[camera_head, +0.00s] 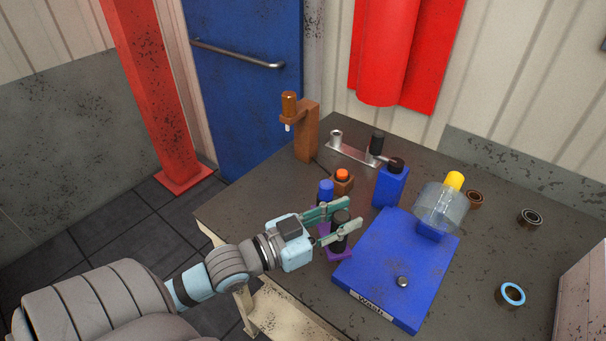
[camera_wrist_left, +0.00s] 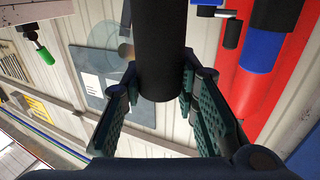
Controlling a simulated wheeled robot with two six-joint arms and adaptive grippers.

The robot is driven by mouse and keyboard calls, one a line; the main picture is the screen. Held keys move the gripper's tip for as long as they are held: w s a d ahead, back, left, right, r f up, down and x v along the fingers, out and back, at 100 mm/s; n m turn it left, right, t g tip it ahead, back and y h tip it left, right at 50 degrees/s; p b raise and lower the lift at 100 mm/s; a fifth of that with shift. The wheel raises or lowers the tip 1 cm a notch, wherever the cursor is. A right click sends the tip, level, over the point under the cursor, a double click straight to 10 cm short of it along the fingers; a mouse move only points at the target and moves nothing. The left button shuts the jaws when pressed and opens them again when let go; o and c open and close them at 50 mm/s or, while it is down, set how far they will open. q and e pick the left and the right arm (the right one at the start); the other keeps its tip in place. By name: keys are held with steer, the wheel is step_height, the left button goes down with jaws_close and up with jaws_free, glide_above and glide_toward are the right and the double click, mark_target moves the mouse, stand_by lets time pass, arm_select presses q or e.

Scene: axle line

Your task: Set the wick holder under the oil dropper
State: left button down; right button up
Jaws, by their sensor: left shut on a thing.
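The oil dropper (camera_head: 305,130) is a brown stand with an amber bottle and a pale tip hanging over its left side, at the table's back left edge. My left gripper (camera_head: 343,222) is shut on a black upright cylinder (camera_head: 339,240) with a purple base, which looks like the wick holder. The cylinder also shows between the fingers in the left wrist view (camera_wrist_left: 160,70). The gripper is in front of the dropper and to its right, well apart from it. Whether the purple base touches the table is not clear. My right gripper is not in view.
A blue cylinder (camera_head: 326,190) and an orange button on a brown box (camera_head: 342,182) stand just behind the gripper. A blue wash board (camera_head: 385,270) with a clear jar (camera_head: 440,207) is to the right. A blue bottle (camera_head: 390,186) and a metal bracket (camera_head: 352,154) are farther back.

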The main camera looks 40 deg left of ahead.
arm_select(q)
steer(key=w+a+f+n+y+b, duration=0.1)
steer(key=w+a+f+y+b, duration=0.1)
steer(key=a, duration=0.1)
steer(key=w+a+f+n+t+y+b, duration=0.1)
steer(key=w+a+f+b, duration=0.1)
steer(key=w+a, duration=0.1)
steer(key=w+a+f+n+y+b, duration=0.1)
steer(key=w+a+f+y+b, duration=0.1)
steer(key=a, duration=0.1)
steer(key=shift+w+a+f+n+y, duration=0.25)
steer(key=shift+a+f+n+y, duration=0.05)
steer(key=shift+f, duration=0.1)
steer(key=w+a+n+y+b, duration=0.4)
steer(key=a+y, duration=0.2)
steer(key=a, duration=0.5)
steer(key=w, duration=0.7)
steer(key=shift+w+d+r, duration=0.2)
steer(key=shift+w+r, duration=0.05)
steer(key=shift+f+b, duration=0.3)
steer(key=shift+f, duration=0.2)
steer(key=c, duration=1.3)
jaws_free()
steer(key=shift+o, duration=0.6)
steer(key=shift+s, duration=0.1)
